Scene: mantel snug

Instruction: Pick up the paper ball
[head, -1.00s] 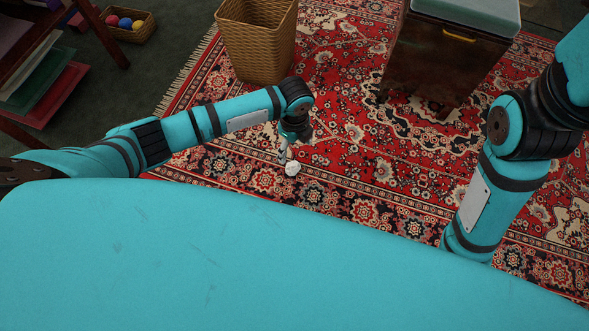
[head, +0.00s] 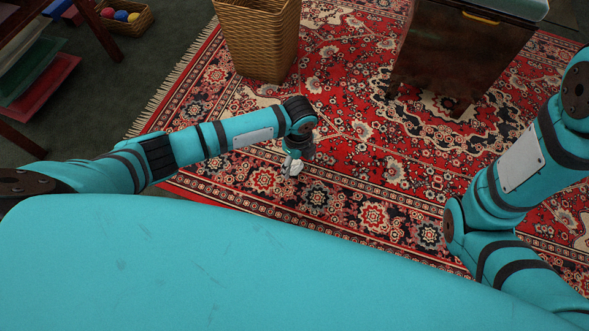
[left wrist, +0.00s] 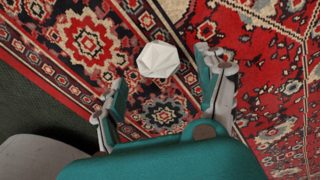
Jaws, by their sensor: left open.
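The white, faceted paper ball (left wrist: 158,59) lies on the patterned red rug in the left wrist view. It is just beyond and between the tips of my open left gripper (left wrist: 168,76), with visible space on both sides. In the head view my left gripper (head: 291,163) points down at the rug, and the pale paper ball (head: 297,169) shows partly hidden at its fingers. I cannot tell whether they touch. My right arm is at the right of the head view, but its gripper is out of sight.
A wicker basket (head: 256,45) stands on the rug beyond my left arm. A dark chest (head: 458,50) with a pale top stands further right. A small basket of coloured balls (head: 125,18) and a shelf with trays (head: 35,85) are at the left. Open rug (head: 350,130) lies between.

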